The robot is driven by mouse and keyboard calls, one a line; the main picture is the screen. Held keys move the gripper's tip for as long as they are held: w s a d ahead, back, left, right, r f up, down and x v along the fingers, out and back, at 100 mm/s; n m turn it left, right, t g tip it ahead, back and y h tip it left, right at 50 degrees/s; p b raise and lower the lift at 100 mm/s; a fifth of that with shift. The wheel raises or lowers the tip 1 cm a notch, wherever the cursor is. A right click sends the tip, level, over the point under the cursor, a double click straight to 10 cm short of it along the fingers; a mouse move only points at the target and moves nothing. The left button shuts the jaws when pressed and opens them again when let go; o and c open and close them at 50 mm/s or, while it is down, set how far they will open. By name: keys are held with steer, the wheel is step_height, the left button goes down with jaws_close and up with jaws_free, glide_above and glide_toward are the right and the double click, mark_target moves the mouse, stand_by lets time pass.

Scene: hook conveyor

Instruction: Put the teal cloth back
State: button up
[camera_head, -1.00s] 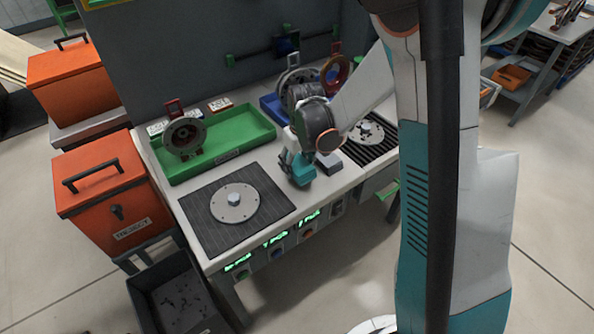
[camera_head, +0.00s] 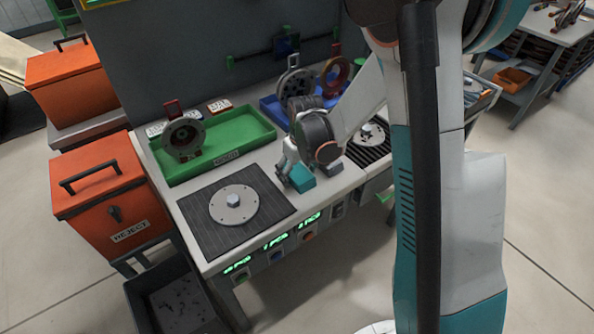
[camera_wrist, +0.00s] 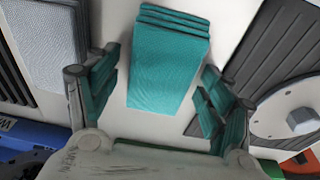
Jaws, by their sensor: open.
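The teal cloth (camera_wrist: 168,60) is a folded, layered pad lying on the pale bench top in the wrist view. In the head view it shows as a small teal block (camera_head: 302,177) by my gripper (camera_head: 296,168), near the bench's front edge. In the wrist view my gripper (camera_wrist: 160,78) is open, with one teal-padded finger on each side of the cloth. Pale bench shows between the cloth and each finger, so they look apart. The wrist and fingers partly hide the cloth in the head view.
Left of the cloth is a dark ribbed mat with a round bolted plate (camera_head: 234,203). Behind stand a green tray (camera_head: 240,137) with a ring-shaped part and a blue tray (camera_head: 270,106). A second plate (camera_head: 370,134) lies to the right. An orange reject bin (camera_head: 108,195) stands at the left.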

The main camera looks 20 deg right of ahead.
mark_target(301, 176)
steer(key=shift+r, duration=0.1)
steer(key=s+r+m+t+p, duration=0.15)
steer(key=s+r, duration=0.25)
steer(key=r, duration=0.4)
steer(key=s+r+p, duration=0.2)
steer(key=s+r, duration=0.2)
steer(key=r, duration=0.3)
steer(key=s+r+t+p, duration=0.1)
steer(key=s+r, duration=0.2)
steer(key=r, duration=0.5)
steer(key=s+r+m+t, duration=0.2)
steer(key=s+r, duration=0.1)
steer(key=s, duration=0.9)
steer(key=shift+s+r+t, duration=0.25)
steer(key=shift+r+t, duration=0.1)
steer(key=shift+r, duration=0.05)
